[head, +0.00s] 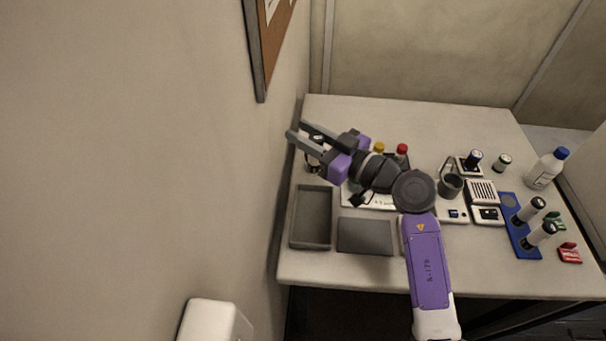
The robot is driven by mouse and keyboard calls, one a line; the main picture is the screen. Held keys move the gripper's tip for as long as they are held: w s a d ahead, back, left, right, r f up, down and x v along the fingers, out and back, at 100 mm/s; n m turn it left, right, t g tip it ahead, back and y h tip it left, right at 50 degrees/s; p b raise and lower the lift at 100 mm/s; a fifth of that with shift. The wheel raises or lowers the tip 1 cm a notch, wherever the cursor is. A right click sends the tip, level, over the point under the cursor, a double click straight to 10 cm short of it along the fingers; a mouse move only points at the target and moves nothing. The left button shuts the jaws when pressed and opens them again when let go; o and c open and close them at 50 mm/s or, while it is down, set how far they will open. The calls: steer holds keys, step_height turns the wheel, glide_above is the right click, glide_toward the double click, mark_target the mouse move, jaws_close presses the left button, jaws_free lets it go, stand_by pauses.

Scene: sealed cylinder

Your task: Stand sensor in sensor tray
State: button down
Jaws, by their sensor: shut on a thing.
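My gripper (300,132) is at the back left of the table, its fingers pointing left. It is shut on a small dark-topped, pale item (315,154), apparently the sensor, mostly hidden by the fingers and purple gripper body. I cannot tell whether the item touches the table. A grey open tray (293,230) with raised walls lies at the table's left edge, in front of the gripper, and looks empty. A flat dark grey tray or pad (365,236) lies right of it. I cannot tell which is the sensor tray.
My arm crosses the table's middle and hides part of a white board. To the right are a dark cup (450,186), a white device (482,192), a blue rack (519,238) with dark-topped cylinders, and a white bottle (543,173). A wall borders the left.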

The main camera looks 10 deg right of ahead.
step_height(320, 180, down, 12)
steer(key=b, duration=0.2)
steer(key=shift+r, duration=0.25)
steer(key=shift+f, duration=0.1)
